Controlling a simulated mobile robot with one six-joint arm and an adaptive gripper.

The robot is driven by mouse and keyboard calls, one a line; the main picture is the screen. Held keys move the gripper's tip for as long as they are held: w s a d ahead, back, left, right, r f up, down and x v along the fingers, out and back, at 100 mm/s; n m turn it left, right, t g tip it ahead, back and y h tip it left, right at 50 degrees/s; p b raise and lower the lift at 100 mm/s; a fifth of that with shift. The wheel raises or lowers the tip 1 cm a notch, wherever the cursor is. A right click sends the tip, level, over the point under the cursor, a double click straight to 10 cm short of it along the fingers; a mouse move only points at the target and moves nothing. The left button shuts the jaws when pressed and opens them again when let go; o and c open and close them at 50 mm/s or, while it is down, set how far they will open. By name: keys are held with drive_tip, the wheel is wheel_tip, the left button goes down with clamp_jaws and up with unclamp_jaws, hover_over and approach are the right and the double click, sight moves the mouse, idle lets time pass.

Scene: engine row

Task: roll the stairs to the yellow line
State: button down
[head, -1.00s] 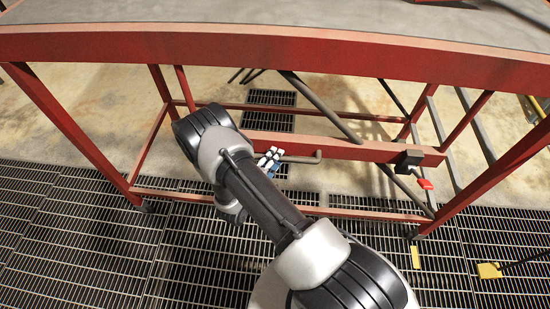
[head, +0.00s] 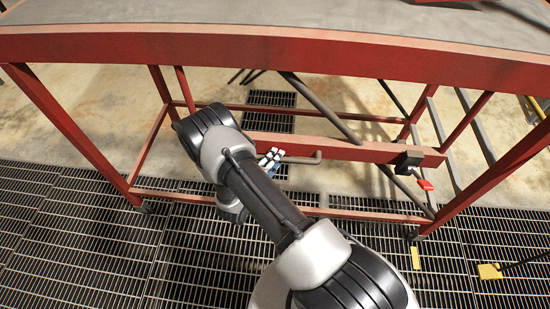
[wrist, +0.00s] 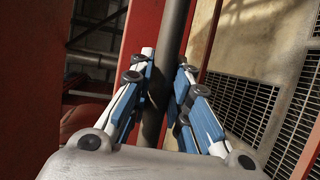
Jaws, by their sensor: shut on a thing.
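The stairs are a red-framed rolling stand with a grey top deck (head: 300,25), seen from its side in the head view. A red crossbar (head: 340,149) runs along that side and carries a grey bar handle (head: 305,158). My gripper (head: 270,160) is at this handle. In the wrist view my gripper's blue and white fingers (wrist: 163,85) are shut around the dark grey bar (wrist: 172,40), one on each side. A short yellow strip (head: 415,257) lies on the floor grating, near the stairs' right front leg. I cannot tell if it is the yellow line.
Dark floor grating (head: 70,240) covers the near floor; tan concrete lies beyond. A red-tipped lever (head: 426,185) sticks out near the crossbar's right end. A yellow block (head: 489,271) with a dark rod lies at the right. The grating at the left is clear.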

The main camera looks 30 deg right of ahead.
drive_tip(key=shift+w+a+f+b, duration=0.1)
drive_tip(key=shift+w+a+b, duration=0.45)
drive_tip(key=shift+a+b, duration=0.15)
drive_tip(key=shift+w+a, duration=0.15)
drive_tip(key=shift+a, duration=0.25)
drive_tip(key=c, duration=1.9)
unclamp_jaws()
drive_tip(key=shift+o, duration=0.6)
drive_tip(key=shift+d, duration=0.1)
drive_tip(key=v, duration=1.2)
